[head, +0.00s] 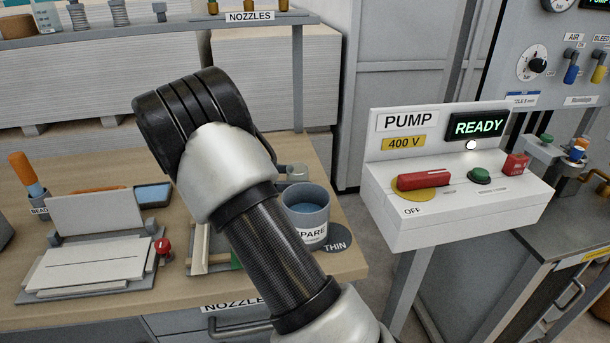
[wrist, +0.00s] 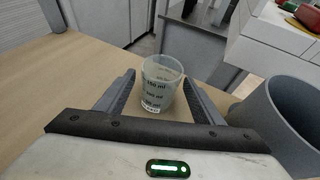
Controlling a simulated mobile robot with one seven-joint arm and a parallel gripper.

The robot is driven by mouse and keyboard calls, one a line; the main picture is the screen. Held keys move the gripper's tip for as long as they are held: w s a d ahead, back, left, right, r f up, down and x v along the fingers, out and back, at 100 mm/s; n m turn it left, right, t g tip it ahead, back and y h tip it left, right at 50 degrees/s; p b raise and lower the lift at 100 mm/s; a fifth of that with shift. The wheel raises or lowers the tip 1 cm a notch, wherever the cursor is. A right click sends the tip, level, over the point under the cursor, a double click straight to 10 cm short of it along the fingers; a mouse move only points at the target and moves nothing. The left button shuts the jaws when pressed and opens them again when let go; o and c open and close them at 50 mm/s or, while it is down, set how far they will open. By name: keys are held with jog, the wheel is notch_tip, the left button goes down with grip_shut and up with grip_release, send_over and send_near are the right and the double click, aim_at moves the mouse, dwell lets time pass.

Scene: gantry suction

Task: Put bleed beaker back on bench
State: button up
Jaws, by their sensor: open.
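The bleed beaker (wrist: 161,86) is a clear, graduated cup with dark ml markings and greyish contents. In the wrist view it stands upright on the wooden bench (wrist: 65,75), near its edge. My gripper (wrist: 159,84) is open, with one finger on each side of the beaker. I cannot tell whether either finger touches it. In the head view my forearm and wrist hide the gripper. A small greyish rim (head: 297,171) behind the blue-grey pot may be the beaker.
A blue-grey pot (head: 306,208) labelled SPARE stands close to the right of my gripper; it also shows in the wrist view (wrist: 288,118). A dark THIN disc (head: 337,240) lies beside it. The pump box (head: 455,205), reading READY, stands right of the bench.

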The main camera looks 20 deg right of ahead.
aim_at(289, 177)
jog(key=v, duration=0.6)
jog(key=shift+a+r+p, duration=0.1)
jog(key=shift+a+p, duration=0.1)
jog(key=shift+p, duration=0.2)
